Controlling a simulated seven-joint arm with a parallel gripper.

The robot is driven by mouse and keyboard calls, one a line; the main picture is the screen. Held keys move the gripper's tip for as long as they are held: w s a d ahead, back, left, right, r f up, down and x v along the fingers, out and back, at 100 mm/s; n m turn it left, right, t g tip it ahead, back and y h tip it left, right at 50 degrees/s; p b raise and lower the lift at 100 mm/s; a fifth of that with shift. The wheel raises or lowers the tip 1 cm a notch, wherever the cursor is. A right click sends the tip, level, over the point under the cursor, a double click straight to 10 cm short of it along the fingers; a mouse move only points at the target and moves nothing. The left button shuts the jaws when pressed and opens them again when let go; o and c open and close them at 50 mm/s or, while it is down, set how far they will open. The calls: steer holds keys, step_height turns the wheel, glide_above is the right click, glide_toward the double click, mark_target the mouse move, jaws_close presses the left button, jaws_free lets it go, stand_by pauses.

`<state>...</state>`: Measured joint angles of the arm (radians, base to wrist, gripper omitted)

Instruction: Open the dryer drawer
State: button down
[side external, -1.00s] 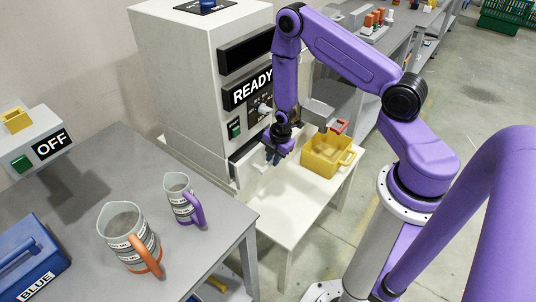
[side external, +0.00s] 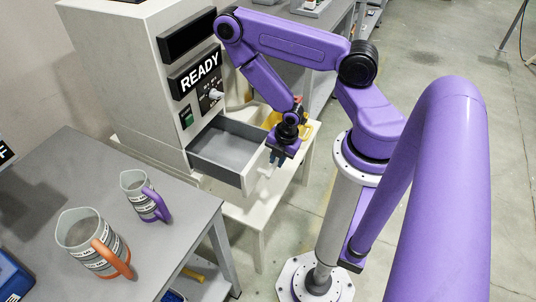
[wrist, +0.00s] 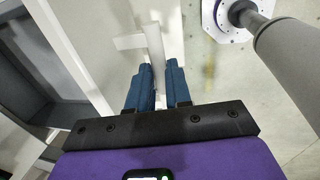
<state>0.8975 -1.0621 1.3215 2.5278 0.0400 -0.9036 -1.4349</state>
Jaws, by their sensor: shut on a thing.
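The dryer (side external: 150,75) is a pale cabinet with a READY display. Its drawer (side external: 228,148) is pulled well out, and its grey inside is visible and looks empty. My gripper (side external: 274,160) is at the drawer's front, shut on the white drawer handle (side external: 266,171). In the wrist view, the blue fingers of my gripper (wrist: 160,85) stand on either side of the handle (wrist: 156,45). The drawer's dark inside (wrist: 45,75) shows at the left of that view.
A yellow bin (side external: 272,120) stands behind my gripper on the white stand (side external: 248,212). A grey table (side external: 150,240) at the left holds a jug with an orange handle (side external: 90,243) and one with a purple handle (side external: 145,196). Floor is clear to the right.

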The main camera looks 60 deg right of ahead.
steer(key=shift+s, duration=1.6)
steer(key=c, duration=1.1)
jaws_free()
steer(key=shift+o, duration=0.2)
steer(key=shift+w, duration=0.15)
